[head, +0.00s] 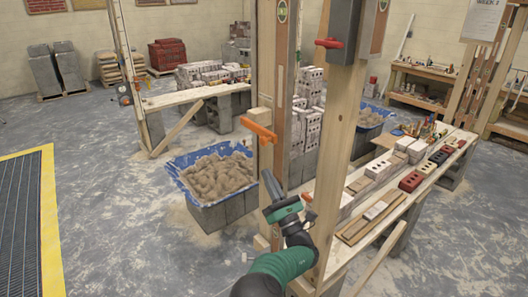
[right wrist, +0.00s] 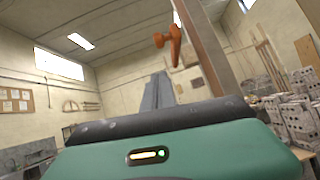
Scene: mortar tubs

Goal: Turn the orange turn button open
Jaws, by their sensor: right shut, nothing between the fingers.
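The orange turn button (head: 258,130) is a short bar on a wooden post in the head view. It lies nearly level, its right end a little lower. An orange part on a post (right wrist: 170,42) shows near the top of the right wrist view; it looks like the same button. My right gripper (head: 268,182) is below the button and slightly right of it in the head view, pointing up, apart from it. Its dark fingers (right wrist: 158,95) are shut and empty. My left gripper is not in view.
A second upright post (head: 340,150) stands just right of my gripper and carries a grey box with a red handle (head: 329,43). A blue tub of mortar (head: 215,178) sits behind left. A plank bench with bricks (head: 400,180) is at the right. Floor at left is open.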

